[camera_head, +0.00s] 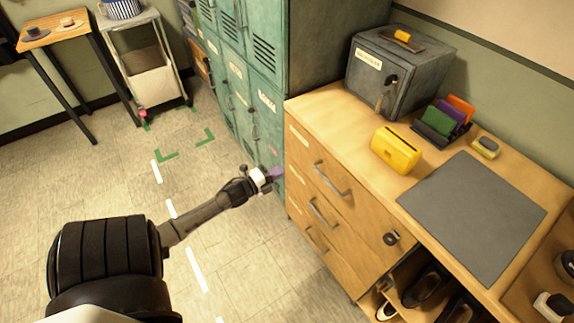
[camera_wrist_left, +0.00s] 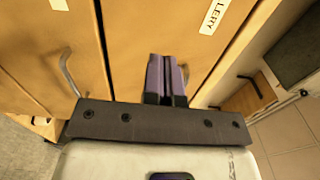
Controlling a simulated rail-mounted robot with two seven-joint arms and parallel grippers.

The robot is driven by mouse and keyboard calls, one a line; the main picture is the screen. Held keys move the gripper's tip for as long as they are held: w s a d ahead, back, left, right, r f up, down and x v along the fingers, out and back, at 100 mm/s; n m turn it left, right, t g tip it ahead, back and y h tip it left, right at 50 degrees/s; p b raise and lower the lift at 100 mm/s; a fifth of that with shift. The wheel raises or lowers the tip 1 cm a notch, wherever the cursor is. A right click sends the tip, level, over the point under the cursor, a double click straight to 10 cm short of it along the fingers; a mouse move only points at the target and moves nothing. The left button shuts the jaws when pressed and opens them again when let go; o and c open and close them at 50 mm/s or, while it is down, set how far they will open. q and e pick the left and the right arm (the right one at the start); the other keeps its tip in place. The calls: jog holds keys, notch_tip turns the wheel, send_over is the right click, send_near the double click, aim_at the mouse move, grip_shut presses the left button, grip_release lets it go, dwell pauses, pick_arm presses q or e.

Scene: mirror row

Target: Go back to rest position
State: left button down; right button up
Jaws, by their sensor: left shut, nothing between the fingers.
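My left arm comes in from the lower left in the head view. Its gripper (camera_head: 274,173) is shut and empty, held out in front of the green lockers, left of the wooden cabinet. In the left wrist view its purplish fingers (camera_wrist_left: 165,78) are together with nothing between them. Behind them are wooden fronts with metal handles and a white label. My right gripper does not show in either view.
The wooden cabinet (camera_head: 322,188) carries a grey strongbox (camera_head: 385,85), a yellow box (camera_head: 397,150) and a dark mat (camera_head: 472,215). Green lockers (camera_head: 262,110) stand behind my gripper. A small table (camera_head: 55,30) and a cart (camera_head: 150,80) stand at the back left. The floor between is open.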

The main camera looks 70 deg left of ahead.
pick_arm(q)
jog(key=shift+s+d, duration=0.2)
jog(key=shift+s, duration=0.85)
jog(key=shift+s+d, duration=0.15)
jog(key=shift+s, duration=0.85)
